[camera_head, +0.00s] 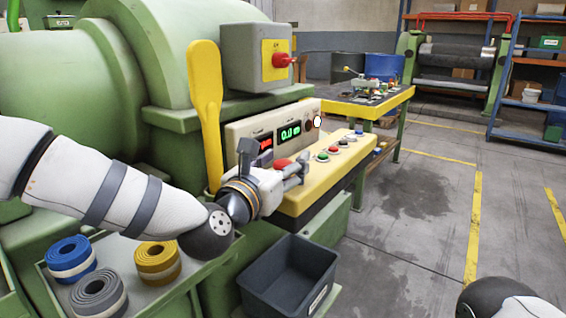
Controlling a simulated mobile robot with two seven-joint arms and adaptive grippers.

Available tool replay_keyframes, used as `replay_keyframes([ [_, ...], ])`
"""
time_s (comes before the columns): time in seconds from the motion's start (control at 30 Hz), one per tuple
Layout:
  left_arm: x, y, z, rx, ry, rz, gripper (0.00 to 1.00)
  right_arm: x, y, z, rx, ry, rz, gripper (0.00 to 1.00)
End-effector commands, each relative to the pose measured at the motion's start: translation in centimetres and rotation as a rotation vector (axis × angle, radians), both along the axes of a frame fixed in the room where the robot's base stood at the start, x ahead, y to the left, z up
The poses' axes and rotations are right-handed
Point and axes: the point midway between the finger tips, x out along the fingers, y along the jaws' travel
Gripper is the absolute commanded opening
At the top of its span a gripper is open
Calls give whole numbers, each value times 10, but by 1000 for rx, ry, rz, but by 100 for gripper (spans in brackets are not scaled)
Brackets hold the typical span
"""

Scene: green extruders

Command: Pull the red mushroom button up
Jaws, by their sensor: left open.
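The red mushroom button (283,163) sits at the near left end of the yellow control panel (300,200). Only its red cap shows; my left gripper hides what is below it. My left gripper (275,160) is open, with one finger left of the red cap and the other right of it. The picture does not show whether the fingers touch the button. Only a piece of my right arm shows at the bottom right; its gripper is out of view.
Small green, red and white buttons (334,149) line the panel's far part. A beige display box (275,130) stands behind, beside a yellow upright lever (205,100). A grey box with a red knob (255,60) is above. A dark bin (290,275) stands below.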

Motion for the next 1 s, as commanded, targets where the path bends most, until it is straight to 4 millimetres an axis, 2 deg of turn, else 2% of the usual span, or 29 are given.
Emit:
replay_keyframes([
  [0.17,0,0,0,0,1,0,51,0,0,0,0,0,0,40],
  [0.3,0,0,-1,0,1,0,19,0,0,0,0,0,0,40],
  [0.4,0,0,-1,0,1,0,0,0,0,0,0,0,0,40],
  [0.57,-1,0,2,0,1,0,0,1,0,1,0,-2,0,40],
  [0.7,0,1,12,-3,0,1,0,3,0,4,0,-10,0,40],
  [0.9,0,0,13,0,-3,1,0,3,0,3,0,-9,0,40],
  [0.93,0,0,13,0,-3,1,33,3,0,3,0,-9,0,40],
  [1.0,0,0,13,0,-4,1,49,3,0,3,0,-9,0,40],
])
